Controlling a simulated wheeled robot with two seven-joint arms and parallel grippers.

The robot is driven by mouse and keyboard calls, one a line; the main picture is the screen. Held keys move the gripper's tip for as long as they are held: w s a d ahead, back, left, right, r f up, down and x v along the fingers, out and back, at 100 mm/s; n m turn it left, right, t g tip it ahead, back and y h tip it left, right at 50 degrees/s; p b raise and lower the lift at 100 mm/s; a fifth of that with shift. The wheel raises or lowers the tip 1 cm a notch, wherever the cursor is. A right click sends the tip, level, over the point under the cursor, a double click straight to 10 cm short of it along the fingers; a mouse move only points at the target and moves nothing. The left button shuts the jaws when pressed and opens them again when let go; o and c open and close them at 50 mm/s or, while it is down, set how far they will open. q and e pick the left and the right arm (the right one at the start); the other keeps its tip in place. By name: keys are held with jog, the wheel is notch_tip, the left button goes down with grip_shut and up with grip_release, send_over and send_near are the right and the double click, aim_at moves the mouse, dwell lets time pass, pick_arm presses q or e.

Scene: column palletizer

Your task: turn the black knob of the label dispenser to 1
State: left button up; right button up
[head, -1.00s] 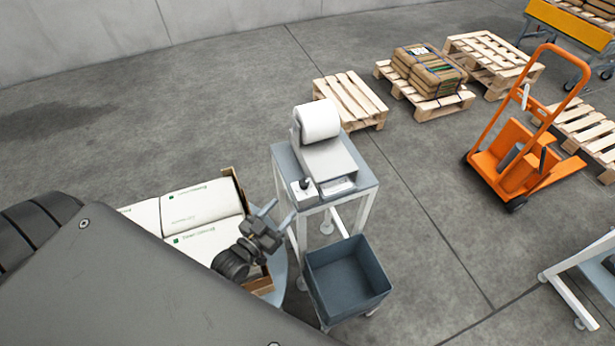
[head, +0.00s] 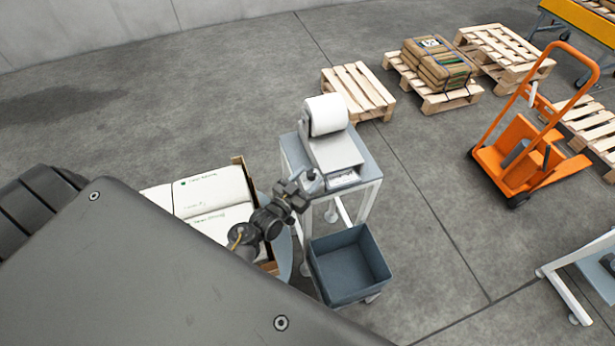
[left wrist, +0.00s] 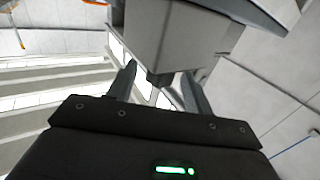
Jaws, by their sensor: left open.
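The label dispenser (head: 335,152), a light grey unit with a white roll on top, stands on a small grey stand. My left gripper (head: 312,180) is at the dispenser's front left corner, where it hides the black knob in the head view. In the left wrist view the left gripper (left wrist: 159,88) has its two fingers apart. A small dark piece (left wrist: 158,79), which looks like the knob, shows between them below the grey dispenser body (left wrist: 170,38). I cannot tell whether the fingers touch it. My right gripper is not in view.
A blue-grey open bin (head: 348,268) sits low in front of the stand (head: 365,170). A box of white bags (head: 215,192) is left of it. Wooden pallets (head: 358,92) and an orange hand truck (head: 520,150) stand farther off on open floor.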

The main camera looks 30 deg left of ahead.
pick_arm(q)
jog(key=c, duration=1)
jog(key=shift+o, duration=0.2)
